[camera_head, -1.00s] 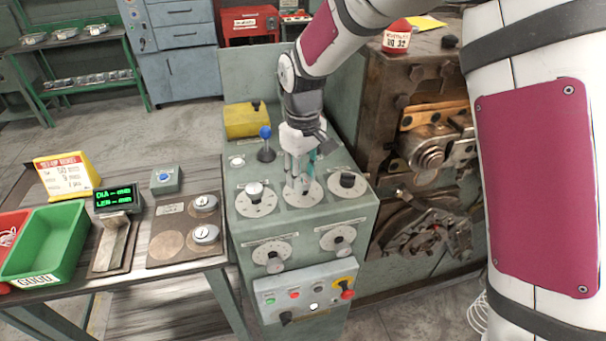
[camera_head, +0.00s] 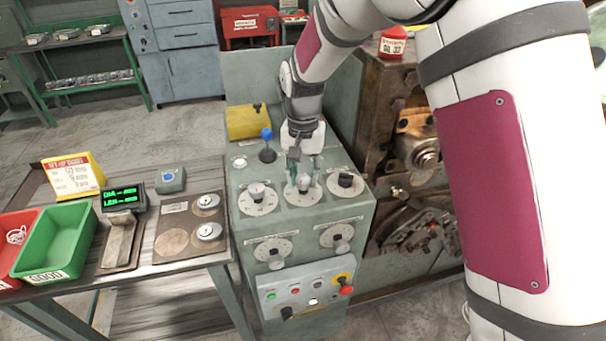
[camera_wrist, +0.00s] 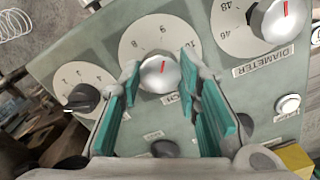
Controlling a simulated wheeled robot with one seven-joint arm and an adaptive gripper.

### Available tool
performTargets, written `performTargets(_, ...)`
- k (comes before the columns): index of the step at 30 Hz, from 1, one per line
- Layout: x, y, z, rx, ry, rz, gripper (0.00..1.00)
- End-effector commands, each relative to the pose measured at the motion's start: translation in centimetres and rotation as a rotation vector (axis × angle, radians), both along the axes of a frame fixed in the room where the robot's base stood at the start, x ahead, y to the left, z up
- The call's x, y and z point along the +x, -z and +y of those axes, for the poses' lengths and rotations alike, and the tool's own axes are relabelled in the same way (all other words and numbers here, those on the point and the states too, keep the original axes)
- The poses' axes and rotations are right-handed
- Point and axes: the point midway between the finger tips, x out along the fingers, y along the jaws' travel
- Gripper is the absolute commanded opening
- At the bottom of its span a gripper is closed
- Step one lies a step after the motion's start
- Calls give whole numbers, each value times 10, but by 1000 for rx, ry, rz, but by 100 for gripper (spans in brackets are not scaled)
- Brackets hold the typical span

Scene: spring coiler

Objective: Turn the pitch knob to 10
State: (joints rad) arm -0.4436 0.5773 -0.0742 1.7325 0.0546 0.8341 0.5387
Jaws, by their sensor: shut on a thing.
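The pitch knob (camera_wrist: 160,73) is a round silver knob with a red pointer line, on a pale numbered dial (camera_wrist: 136,36). In the wrist view its pointer leans slightly right of straight up; the small numbers around it are hard to read surely. Part of the label below is hidden by my fingers. In the head view the pitch dial (camera_head: 303,197) is the middle of three on the sloped top of the green-grey console. My gripper (camera_wrist: 160,68), with teal finger pads, is shut on the pitch knob from both sides. It also shows in the head view (camera_head: 304,181), coming from above.
The diameter knob (camera_wrist: 278,20) stands close on one side, and a black knob (camera_wrist: 83,98) on the other. A blue-topped lever (camera_head: 267,134) and a yellow box (camera_head: 248,122) are behind. Two lower dials and a button panel (camera_head: 275,285) are on the front.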

Motion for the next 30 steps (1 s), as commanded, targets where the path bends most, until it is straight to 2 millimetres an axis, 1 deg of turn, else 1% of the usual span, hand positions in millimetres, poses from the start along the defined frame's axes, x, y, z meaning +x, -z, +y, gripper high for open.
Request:
performTargets(18,-1,-2,1,0,575,-2,3)
performTargets(24,0,-1,1,0,727,-2,3)
performTargets(30,0,-1,1,2,834,-1,3)
